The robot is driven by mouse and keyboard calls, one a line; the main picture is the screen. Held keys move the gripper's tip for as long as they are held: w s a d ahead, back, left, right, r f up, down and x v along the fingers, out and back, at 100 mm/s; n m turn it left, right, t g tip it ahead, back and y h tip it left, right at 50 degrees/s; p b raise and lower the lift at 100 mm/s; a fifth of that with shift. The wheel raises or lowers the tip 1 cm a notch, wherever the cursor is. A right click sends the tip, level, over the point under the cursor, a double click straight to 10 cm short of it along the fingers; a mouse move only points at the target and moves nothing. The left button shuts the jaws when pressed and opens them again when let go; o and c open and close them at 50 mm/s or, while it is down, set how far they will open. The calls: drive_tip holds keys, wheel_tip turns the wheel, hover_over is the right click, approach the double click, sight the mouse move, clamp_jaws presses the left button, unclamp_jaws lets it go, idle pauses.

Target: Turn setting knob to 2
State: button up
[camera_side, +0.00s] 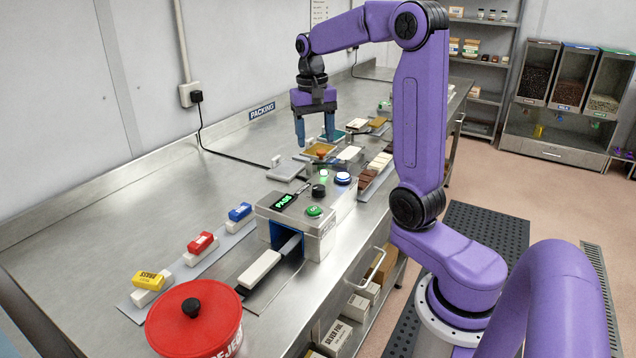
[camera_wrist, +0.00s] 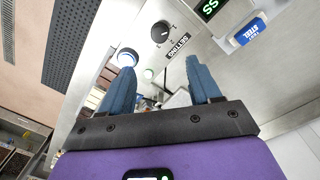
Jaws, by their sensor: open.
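The setting knob (camera_side: 319,190) is a small black dial on top of the grey metal machine (camera_side: 300,241), in front of my gripper in the side view. In the wrist view the black knob (camera_wrist: 160,33) shows at the top middle with a "SETTING" label beside it. Its scale marks are too small to read, so I cannot tell its setting. My gripper (camera_side: 315,140) points down above the bench behind the machine, empty and apart from the knob. In the wrist view my gripper's blue fingers (camera_wrist: 160,68) are spread, with the knob beyond their tips.
Beside the knob are a blue-ringed button (camera_side: 343,178), a green light (camera_side: 323,175), a green button (camera_side: 314,211) and a PASS display (camera_side: 284,200). A white bar (camera_side: 259,268) lies at the machine's opening. A red bin (camera_side: 195,325) and coloured test blocks (camera_side: 201,242) stand nearer.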

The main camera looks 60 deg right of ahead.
sight(319, 186)
drive_tip(key=f, duration=1.3)
drive_tip(key=shift+s+d+f, duration=0.25)
drive_tip(key=c, duration=1.1)
drive_tip(key=shift+o, duration=0.2)
drive_tip(key=shift+m, duration=0.4)
drive_tip(key=m, duration=1.1)
drive_tip(key=shift+d, duration=0.15)
